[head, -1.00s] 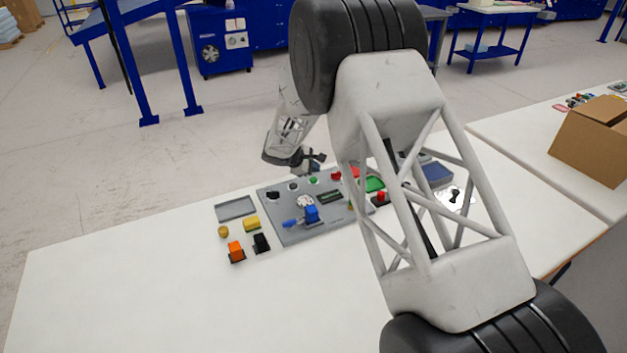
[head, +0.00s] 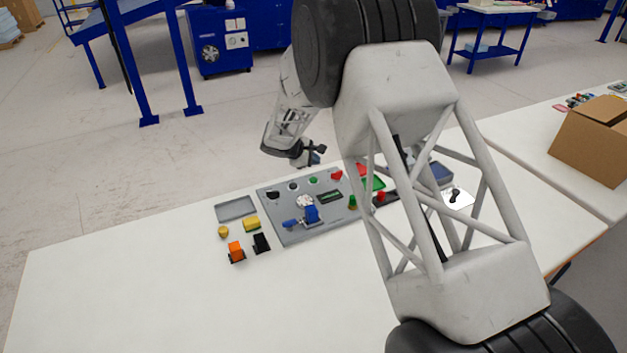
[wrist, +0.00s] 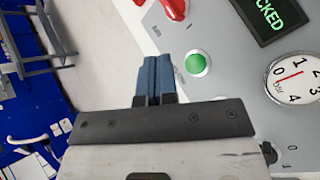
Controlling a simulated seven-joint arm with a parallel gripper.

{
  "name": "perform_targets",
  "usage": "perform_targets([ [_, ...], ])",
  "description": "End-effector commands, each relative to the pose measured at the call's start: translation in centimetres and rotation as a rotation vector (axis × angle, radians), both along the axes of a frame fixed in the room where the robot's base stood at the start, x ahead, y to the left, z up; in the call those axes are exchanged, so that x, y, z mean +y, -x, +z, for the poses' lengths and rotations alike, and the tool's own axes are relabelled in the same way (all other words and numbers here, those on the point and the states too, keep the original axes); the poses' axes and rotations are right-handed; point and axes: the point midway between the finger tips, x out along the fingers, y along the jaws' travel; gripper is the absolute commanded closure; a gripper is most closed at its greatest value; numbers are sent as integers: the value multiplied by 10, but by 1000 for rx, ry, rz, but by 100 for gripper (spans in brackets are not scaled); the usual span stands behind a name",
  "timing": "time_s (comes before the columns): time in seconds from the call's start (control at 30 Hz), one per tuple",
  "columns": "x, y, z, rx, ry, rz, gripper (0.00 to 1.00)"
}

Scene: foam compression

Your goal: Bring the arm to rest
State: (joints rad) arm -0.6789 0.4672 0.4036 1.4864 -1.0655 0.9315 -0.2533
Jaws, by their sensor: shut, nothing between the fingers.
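My gripper (head: 315,155) is above the far edge of the grey control panel (head: 280,228) in the head view, apart from it. In the wrist view my gripper (wrist: 153,75) shows its two blue fingers pressed together, with nothing between them. The wrist view also shows the panel's green button (wrist: 196,64), a dial gauge (wrist: 293,80), a red knob (wrist: 174,8) and a dark display (wrist: 270,16) with green letters, partly cut off, ending "CKED".
A cardboard box (head: 595,140) stands at right. The white table (head: 130,290) is clear at front left.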

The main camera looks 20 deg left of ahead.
Motion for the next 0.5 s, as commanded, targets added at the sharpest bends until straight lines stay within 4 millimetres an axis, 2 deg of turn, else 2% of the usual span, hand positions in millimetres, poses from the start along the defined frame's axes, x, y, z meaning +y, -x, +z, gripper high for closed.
perform_targets([
  [0.33, -1, 0, 1, 0, -1, -2, 100],
  [0.5, -12, 1, 11, -1, -15, -25, 100],
])
